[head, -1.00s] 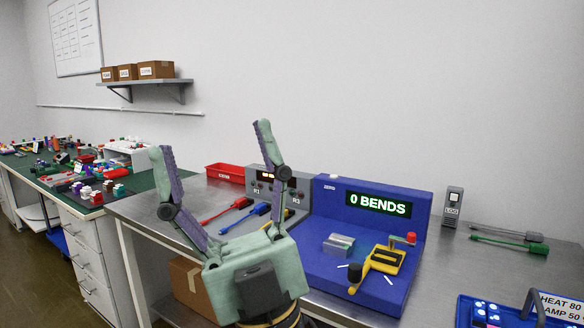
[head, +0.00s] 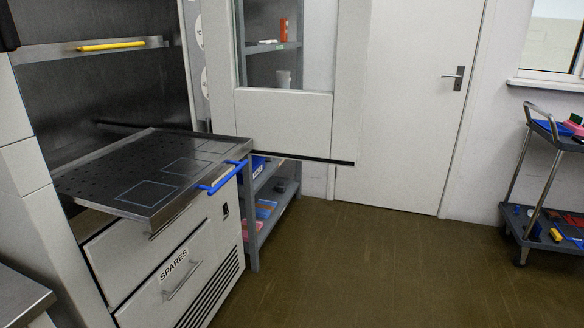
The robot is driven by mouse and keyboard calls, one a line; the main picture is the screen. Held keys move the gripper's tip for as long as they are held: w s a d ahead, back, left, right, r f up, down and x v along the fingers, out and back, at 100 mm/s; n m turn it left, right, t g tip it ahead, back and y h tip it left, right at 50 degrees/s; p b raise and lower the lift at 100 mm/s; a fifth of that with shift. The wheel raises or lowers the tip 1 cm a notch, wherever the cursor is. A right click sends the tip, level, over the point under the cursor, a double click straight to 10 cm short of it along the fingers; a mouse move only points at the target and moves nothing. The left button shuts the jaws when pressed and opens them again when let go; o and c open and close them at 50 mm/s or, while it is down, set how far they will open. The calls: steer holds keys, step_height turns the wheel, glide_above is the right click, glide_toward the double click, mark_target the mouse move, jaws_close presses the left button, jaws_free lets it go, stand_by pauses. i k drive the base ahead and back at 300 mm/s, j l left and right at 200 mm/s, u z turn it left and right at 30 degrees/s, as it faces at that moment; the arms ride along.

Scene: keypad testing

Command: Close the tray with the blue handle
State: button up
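The tray (head: 160,180) is a flat dark metal sheet with outlined rectangles and rows of small holes. It is slid out from the steel-lined recess at the left, above a white drawer cabinet, and overhangs its front. Its blue handle (head: 222,178) is on the front edge, at the right end. Nothing is seen lying on the tray. My gripper is not in the head view now.
Below the tray is a drawer labelled SPARES (head: 178,272). A grey shelf unit (head: 268,205) and a white-framed glazed panel (head: 284,112) stand to its right. A cart (head: 548,180) is at the far right. The brown floor (head: 375,265) between is clear.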

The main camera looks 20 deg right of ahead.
mark_target(147, 176)
steer(key=z, duration=0.1)
steer(key=i+l, duration=0.6)
steer(key=i+l+u, duration=0.1)
steer(key=i, duration=0.2)
